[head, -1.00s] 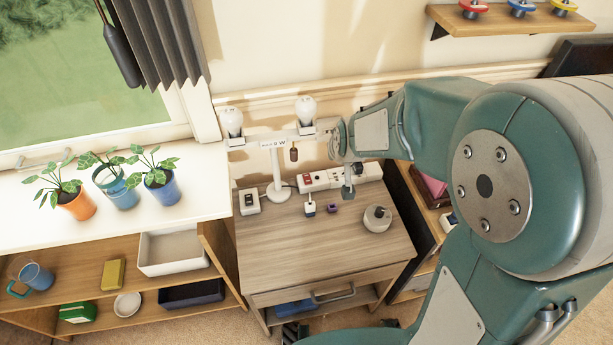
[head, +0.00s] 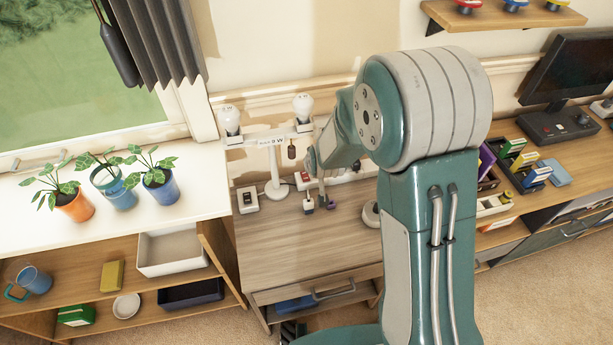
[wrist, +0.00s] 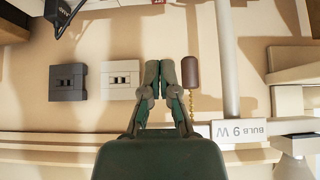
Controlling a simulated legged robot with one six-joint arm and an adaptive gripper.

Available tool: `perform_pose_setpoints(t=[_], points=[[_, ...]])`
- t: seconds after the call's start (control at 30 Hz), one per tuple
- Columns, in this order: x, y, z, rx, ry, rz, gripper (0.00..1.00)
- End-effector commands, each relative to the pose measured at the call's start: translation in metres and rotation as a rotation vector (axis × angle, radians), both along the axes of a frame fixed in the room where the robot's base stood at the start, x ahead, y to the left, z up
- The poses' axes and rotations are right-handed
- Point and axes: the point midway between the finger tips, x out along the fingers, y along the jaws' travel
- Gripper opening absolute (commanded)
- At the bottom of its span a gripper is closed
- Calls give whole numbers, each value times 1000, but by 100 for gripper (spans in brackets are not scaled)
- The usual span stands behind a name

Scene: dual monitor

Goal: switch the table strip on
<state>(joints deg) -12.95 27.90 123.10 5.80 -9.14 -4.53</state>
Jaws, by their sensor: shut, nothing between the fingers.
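The table strip (head: 302,181) is a white multi-socket bar lying along the back of the wooden table. Its left end with a red switch shows; my arm covers most of the rest. I cannot tell whether the switch is on. In the wrist view, my gripper (wrist: 160,66) is shut beside a brown pull (wrist: 190,72) on a chain. A white edge with a red patch (wrist: 158,2) is cut off at the top; it may be the strip.
A lamp stand (head: 274,185) with two bulbs stands left of the gripper. The table's front is clear.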

Motion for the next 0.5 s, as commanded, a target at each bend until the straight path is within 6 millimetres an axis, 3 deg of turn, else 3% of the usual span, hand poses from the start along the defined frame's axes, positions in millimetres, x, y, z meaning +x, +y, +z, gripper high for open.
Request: perform_pose_setpoints(t=[0.5], points=[[43,9,-59,-1,4,0,0]])
